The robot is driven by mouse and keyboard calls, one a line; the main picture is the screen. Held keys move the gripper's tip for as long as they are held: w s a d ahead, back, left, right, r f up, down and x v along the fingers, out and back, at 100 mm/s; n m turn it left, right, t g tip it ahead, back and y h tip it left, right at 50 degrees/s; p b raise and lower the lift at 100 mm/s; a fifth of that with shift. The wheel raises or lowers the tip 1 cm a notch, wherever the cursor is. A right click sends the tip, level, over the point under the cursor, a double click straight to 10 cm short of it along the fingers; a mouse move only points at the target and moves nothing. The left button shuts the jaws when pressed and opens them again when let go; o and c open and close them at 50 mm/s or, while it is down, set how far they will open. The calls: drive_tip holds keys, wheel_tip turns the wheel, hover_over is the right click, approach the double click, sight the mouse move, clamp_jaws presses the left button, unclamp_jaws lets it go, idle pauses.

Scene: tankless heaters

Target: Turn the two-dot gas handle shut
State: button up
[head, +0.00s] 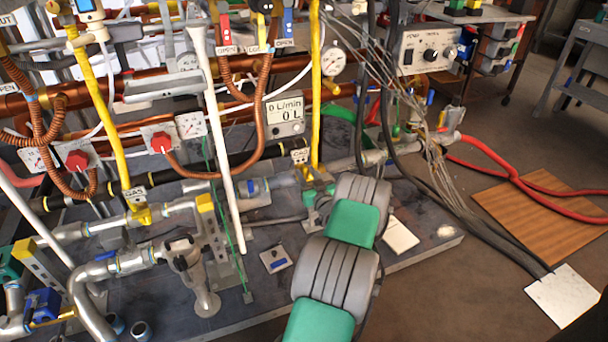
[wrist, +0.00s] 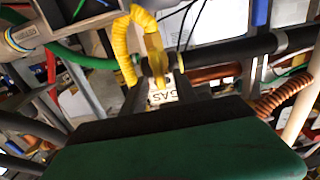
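Two yellow gas lines with GAS tags show in the head view. One tag (head: 134,193) hangs at the left, above a yellow fitting (head: 141,215). The other tag (head: 300,155) is at the centre, beside a yellow pipe (head: 316,100) running down to a yellow fitting. The dots on these tags are too small to count. In the wrist view a GAS tag (wrist: 163,96) shows beside a yellow part (wrist: 153,47), just beyond the dark and green body of my gripper (wrist: 165,125). My arm reaches toward the centre gas line in the head view.
Copper hoses, white pipes and dials with red knobs (head: 161,142) crowd the left. A flow meter (head: 285,114) is near the centre. A control box (head: 428,50) and a cable bundle stand to the right.

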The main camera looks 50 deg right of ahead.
drive_tip(key=shift+x, duration=1.25)
clamp_jaws()
